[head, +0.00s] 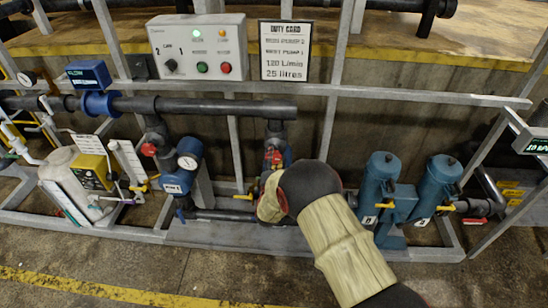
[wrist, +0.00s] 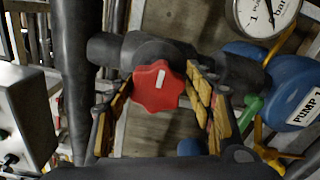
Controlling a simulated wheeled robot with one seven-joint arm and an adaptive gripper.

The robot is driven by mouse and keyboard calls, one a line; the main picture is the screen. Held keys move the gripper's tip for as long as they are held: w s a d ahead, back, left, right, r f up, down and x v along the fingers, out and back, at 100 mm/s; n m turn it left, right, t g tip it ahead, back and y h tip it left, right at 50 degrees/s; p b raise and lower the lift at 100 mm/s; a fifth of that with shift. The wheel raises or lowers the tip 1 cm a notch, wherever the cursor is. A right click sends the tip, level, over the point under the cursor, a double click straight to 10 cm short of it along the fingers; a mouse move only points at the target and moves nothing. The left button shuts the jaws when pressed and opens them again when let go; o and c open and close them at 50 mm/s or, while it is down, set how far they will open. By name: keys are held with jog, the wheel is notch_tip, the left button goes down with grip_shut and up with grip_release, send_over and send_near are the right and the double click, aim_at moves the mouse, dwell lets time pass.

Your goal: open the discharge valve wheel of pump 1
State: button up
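The discharge valve wheel is a red lobed knob with a white mark (wrist: 157,88), facing me on a dark valve body in the wrist view. My gripper (wrist: 160,76) is open, with one yellow-padded finger on each side of the wheel. A gap shows at the left finger; the right fingertip is close to the rim, and contact there is unclear. The blue pump labelled PUMP 1 (wrist: 290,100) is to the right. In the head view, my arm covers most of this pump, and my fingers cannot be made out clearly; red parts (head: 275,158) show just above my arm.
A pressure gauge (wrist: 266,15), a green handle (wrist: 250,112) and a yellow handle (wrist: 268,150) are near the right finger. A thick dark pipe (wrist: 78,70) runs along the left. Another pump with a gauge (head: 188,161) stands left of my arm; blue canisters (head: 381,178) stand right.

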jog(key=shift+o, duration=1.4)
jog(key=shift+r, duration=0.15)
jog(key=s, duration=1.2)
jog(key=shift+a, duration=0.2)
